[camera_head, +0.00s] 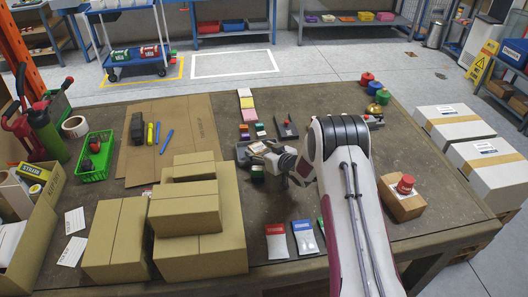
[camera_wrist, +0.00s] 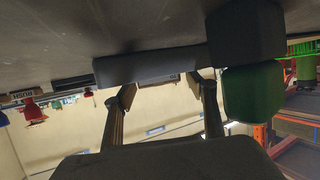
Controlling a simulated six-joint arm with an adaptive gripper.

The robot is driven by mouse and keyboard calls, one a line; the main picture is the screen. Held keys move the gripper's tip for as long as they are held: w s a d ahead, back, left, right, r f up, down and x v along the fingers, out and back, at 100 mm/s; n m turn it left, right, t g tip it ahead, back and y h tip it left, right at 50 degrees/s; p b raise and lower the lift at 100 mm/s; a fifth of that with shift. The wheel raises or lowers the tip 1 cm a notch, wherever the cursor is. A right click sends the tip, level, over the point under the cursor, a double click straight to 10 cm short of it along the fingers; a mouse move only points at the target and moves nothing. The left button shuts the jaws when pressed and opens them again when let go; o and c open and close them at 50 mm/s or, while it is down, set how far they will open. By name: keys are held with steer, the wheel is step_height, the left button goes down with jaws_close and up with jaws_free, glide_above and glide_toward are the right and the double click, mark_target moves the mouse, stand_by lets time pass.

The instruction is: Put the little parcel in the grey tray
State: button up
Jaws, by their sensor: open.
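My gripper (camera_head: 270,155) reaches left from the arm near the middle of the table. In the wrist view its two fingers stand apart, with a clear gap between the tips (camera_wrist: 163,86). The grey tray (camera_head: 241,153) lies just left of the fingers, and its dark side shows in the wrist view (camera_wrist: 140,66). A small brownish piece, apparently the little parcel (camera_head: 257,147), shows at the tray, close to the fingertips. The fingers partly hide it, and I cannot tell whether they touch it. In the wrist view only a thin brown strip shows beyond the tray's edge.
A dark and green block (camera_head: 258,172) stands just in front of the tray; its green part shows in the wrist view (camera_wrist: 253,95). Stacked cardboard boxes (camera_head: 185,210) stand at the front left. Red and blue packets (camera_head: 277,242) lie in front. A flat cardboard sheet (camera_head: 190,125) lies behind left.

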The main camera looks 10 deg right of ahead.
steer(key=shift+r, duration=0.15)
steer(key=shift+v, duration=6)
steer(key=s+d+r+m+h, duration=0.1)
steer(key=s+d+r+h, duration=0.1)
steer(key=r, duration=0.4)
steer(key=s+d+r+h, duration=0.1)
steer(key=d+r+h, duration=0.1)
steer(key=r, duration=0.4)
steer(key=s+d+r+m+g+h, duration=0.1)
steer(key=s+r+m+g+h, duration=0.1)
steer(key=s+r, duration=0.8)
steer(key=s+a+r+g, duration=0.1)
steer(key=s+a+g, duration=0.1)
steer(key=s, duration=1.4)
steer(key=s+a+r+m+g+y, duration=0.1)
steer(key=s+a+g, duration=0.1)
steer(key=s, duration=1.5)
steer(key=shift+a+g, duration=0.4)
steer(key=shift+a, duration=0.3)
